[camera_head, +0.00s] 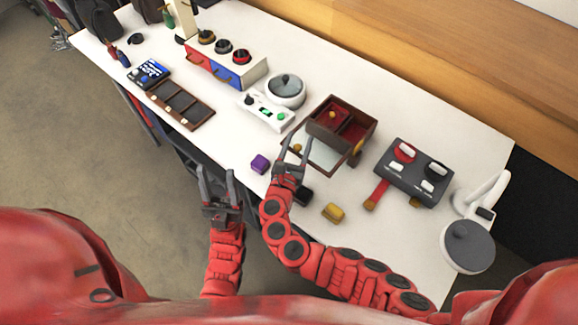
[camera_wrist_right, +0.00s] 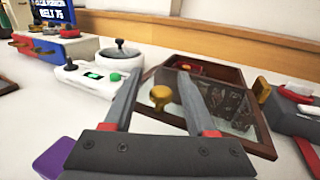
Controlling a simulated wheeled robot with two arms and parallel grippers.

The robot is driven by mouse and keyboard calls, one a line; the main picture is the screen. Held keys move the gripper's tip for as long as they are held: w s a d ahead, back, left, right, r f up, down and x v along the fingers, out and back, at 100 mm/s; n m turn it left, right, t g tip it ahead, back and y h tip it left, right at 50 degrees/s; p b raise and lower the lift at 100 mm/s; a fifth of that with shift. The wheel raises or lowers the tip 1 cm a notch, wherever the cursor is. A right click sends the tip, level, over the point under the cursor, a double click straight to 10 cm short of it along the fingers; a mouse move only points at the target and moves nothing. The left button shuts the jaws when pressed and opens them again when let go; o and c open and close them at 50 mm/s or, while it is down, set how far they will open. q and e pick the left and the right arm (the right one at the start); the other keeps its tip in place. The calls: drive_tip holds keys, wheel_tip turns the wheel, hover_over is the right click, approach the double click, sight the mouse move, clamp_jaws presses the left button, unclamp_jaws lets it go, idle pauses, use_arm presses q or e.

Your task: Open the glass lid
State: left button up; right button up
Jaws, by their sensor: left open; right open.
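A dark wooden box (camera_head: 371,128) with a red inside stands mid-table in the head view. A glass lid (camera_head: 318,156) in a wooden frame is on its near side. The lid also shows in the right wrist view (camera_wrist_right: 222,100), with a brass knob (camera_wrist_right: 160,97) at its left. My right gripper (camera_head: 296,141) is open, its fingers on either side of the knob in the picture. Whether they touch it I cannot tell. My left gripper (camera_head: 219,176) is open and empty, off the table's front edge, away from the box.
A white device with a green button (camera_head: 267,110) and a round lidded pot (camera_head: 286,90) stand left of the box. A grey switch panel (camera_head: 411,172) is on the right. A purple block (camera_head: 260,163) and a yellow block (camera_head: 333,212) lie near the front edge.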

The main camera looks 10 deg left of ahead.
drive_tip(key=s+a+b, duration=0.2)
drive_tip(key=s+a, duration=0.1)
drive_tip(key=s, duration=1.2)
drive_tip(key=shift+s, duration=0.35)
